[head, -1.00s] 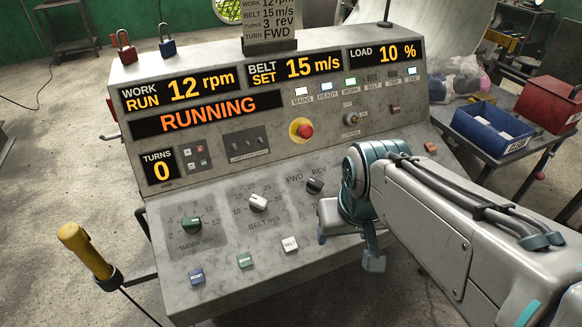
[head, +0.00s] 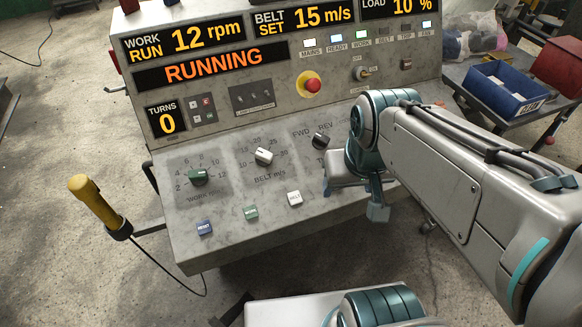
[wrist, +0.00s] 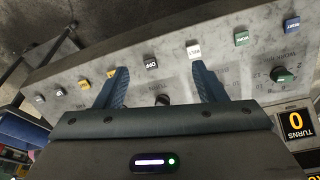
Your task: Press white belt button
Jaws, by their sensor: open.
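The white belt button (head: 294,198) is on the lower sloped panel of the grey console, right of the green work button (head: 251,212) and the blue reset button (head: 205,228). In the wrist view the white belt button (wrist: 194,50) lies just beyond the tip of one finger. My gripper (wrist: 162,78) is open and empty, its two fingers apart over the panel edge. A second white button (wrist: 151,62) shows between the fingers. In the head view my arm hides the panel's right part and most of my gripper.
The displays read work run 12 rpm, belt set 15 m/s, RUNNING and turns 0. A red emergency knob (head: 313,86) and several dials, such as the white belt dial (head: 264,156), stand up from the panel. A yellow-handled lever (head: 93,202) is at the left.

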